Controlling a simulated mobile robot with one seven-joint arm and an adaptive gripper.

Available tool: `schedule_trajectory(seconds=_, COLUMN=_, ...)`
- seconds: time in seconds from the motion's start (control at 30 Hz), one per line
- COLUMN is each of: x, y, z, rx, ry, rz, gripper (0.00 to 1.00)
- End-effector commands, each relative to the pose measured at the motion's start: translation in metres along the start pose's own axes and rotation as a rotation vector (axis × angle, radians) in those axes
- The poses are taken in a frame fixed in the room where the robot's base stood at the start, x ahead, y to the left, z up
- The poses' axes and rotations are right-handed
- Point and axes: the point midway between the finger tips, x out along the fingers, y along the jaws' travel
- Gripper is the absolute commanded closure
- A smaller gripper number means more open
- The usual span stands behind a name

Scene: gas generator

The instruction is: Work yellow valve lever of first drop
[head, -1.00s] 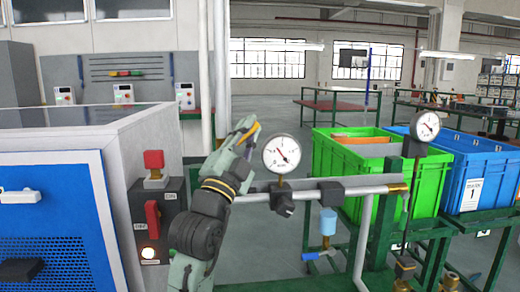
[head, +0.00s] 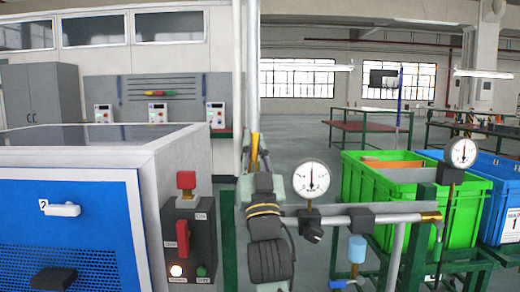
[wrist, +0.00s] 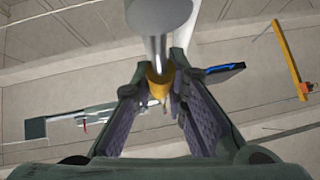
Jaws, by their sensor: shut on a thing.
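In the wrist view my gripper (wrist: 158,88) has its two fingers on either side of a yellow-gold piece (wrist: 158,76) at the end of a grey rod. It is shut on this piece, with its fingers angled in toward it. I take the piece to be the yellow valve lever, but its full shape is hidden. In the head view my gripper (head: 261,168) points away from me, beside a grey vertical pipe. A narrow yellow strip (head: 255,150) shows at its tips. My wrist hides most of the contact.
A blue-fronted cabinet (head: 62,215) and a switch box (head: 188,238) with a lit lamp stand left. A round gauge (head: 311,179) and a horizontal pipe (head: 372,217) are close on the right. Green (head: 440,222) and blue (head: 498,218) crates stand further right.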

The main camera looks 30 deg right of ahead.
Motion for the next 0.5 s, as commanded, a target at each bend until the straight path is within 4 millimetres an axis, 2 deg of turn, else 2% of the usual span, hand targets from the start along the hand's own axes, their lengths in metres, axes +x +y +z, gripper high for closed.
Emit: schedule_trajectory(seconds=0.5, x=0.0015, y=-0.0062, z=0.0019, rx=-0.037, ry=-0.015, rz=-0.042, gripper=1.0)
